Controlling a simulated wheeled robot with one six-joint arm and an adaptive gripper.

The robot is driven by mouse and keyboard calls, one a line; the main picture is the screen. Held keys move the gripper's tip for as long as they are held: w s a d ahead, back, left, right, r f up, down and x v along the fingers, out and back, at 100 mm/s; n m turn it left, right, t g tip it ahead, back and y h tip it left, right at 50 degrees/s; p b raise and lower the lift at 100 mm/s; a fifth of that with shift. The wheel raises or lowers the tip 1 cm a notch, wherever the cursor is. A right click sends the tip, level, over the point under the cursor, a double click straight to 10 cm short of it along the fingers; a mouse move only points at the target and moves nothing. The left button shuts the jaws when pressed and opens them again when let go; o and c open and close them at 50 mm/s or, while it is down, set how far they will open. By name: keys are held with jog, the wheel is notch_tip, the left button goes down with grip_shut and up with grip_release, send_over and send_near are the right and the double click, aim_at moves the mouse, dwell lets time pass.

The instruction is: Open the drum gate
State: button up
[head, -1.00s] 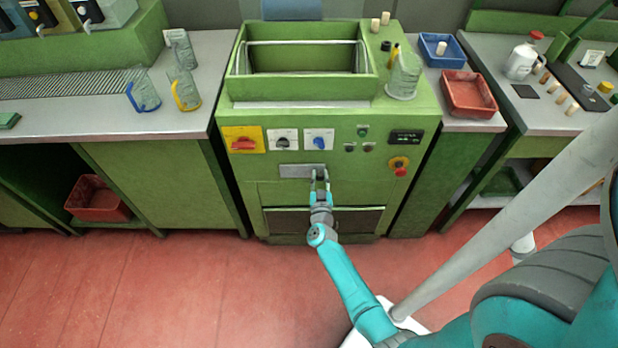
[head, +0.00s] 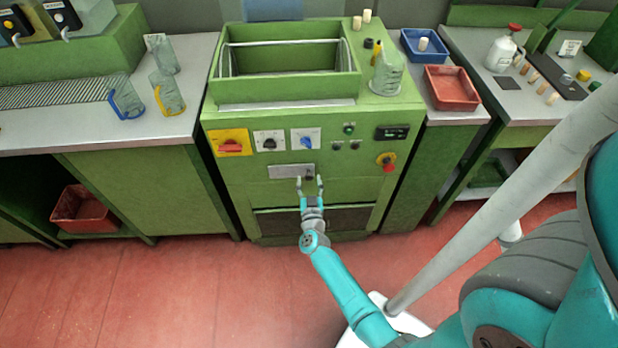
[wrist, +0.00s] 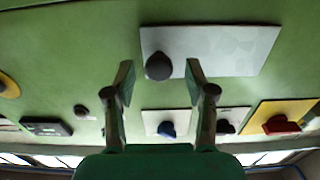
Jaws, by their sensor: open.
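The green machine (head: 235,172) stands ahead with an open tub (head: 285,93) on top, where a wire frame shows inside. A grey plate (head: 285,171) is set on its front, below the switches. A dark round knob (wrist: 158,66) sits near one edge of this plate, which also shows in the wrist view (wrist: 225,50). My gripper (head: 310,180) is open and empty in front of the plate. In the wrist view, the fingers stand on either side of the knob, with gaps on both sides. Which part is the drum gate is not clear.
A red-handled switch (head: 230,146), a black selector (head: 269,142), a blue selector (head: 305,141) and a red stop button (head: 387,161) surround the plate. A dark vent (head: 350,218) lies below. Glass jugs (head: 165,95) stand on the left counter. The red floor is clear.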

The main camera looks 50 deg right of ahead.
jog(key=v, duration=0.9)
jog(key=shift+s+a, duration=0.2)
jog(key=s+a+r+n+t+y, duration=0.2)
jog(key=s+a+r+n+y, duration=0.15)
jog(key=s+a, duration=0.4)
jog(key=s+a+r+n+t+y, duration=0.25)
jog(key=s+a+r+y, duration=0.2)
jog(key=s+a, duration=0.35)
jog(key=s+a+r+n+y, duration=0.2)
jog(key=s+a+r+y, duration=0.1)
jog(key=s+r, duration=0.3)
jog(key=s+a+r+n+g+y, duration=0.1)
jog(key=s+a+r+n+y, duration=0.1)
jog(key=s+a+r, duration=0.4)
notch_tip(320, 180, up, 2)
jog(key=shift+a+r+y, duration=0.1)
jog(key=shift+a+y, duration=0.15)
jog(key=shift+y, duration=0.15)
